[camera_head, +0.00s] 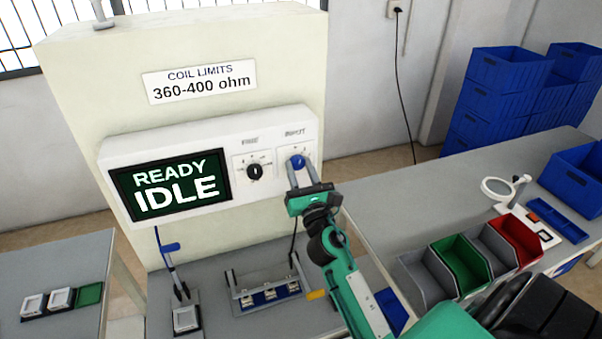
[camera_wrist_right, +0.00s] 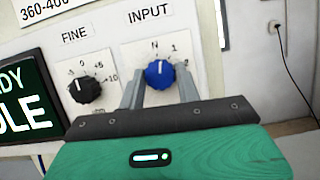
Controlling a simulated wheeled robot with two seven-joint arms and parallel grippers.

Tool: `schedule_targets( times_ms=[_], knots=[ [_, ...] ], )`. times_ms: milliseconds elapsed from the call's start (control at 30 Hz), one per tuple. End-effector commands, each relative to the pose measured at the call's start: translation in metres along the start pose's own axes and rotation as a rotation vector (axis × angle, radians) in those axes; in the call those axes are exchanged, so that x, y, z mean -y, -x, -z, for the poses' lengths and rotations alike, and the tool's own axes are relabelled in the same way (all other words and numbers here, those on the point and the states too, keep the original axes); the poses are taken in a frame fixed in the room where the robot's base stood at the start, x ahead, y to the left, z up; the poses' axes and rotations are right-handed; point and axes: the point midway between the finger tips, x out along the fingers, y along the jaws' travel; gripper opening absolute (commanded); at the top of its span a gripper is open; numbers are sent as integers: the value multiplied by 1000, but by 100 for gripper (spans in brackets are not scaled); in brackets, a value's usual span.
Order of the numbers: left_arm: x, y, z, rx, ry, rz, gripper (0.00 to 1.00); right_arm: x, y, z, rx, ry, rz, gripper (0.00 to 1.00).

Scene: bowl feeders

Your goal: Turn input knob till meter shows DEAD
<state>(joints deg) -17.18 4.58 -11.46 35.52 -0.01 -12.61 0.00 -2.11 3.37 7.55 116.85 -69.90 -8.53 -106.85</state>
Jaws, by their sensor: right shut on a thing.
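The meter display (camera_head: 170,184) reads "READY IDLE" in white on dark green. It shows partly at the left edge of the right wrist view (camera_wrist_right: 30,106). The blue input knob (camera_head: 298,161) is on the white panel under the label "INPUT". In the right wrist view the blue knob (camera_wrist_right: 159,74) has a pointer facing up, near the "N" mark, with "1" and "2" to its right. My right gripper (camera_head: 301,172) is shut on the blue knob, one finger on each side. My left gripper is not in view.
A black "FINE" knob (camera_wrist_right: 85,88) is left of the input knob. A sign (camera_head: 201,81) reads "COIL LIMITS 360-400 ohm". Below the panel is a fixture (camera_head: 265,293). Coloured bins (camera_head: 462,262) stand on the right bench, and blue crates (camera_head: 505,95) are stacked behind.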

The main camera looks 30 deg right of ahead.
Motion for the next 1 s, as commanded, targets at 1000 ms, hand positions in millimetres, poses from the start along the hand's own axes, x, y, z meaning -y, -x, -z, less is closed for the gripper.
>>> schedule_targets(
  times_ms=[1000],
  knots=[
    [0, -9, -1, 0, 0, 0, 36, -3, 0, -1, 0, -397, 165, 11]
  ],
)
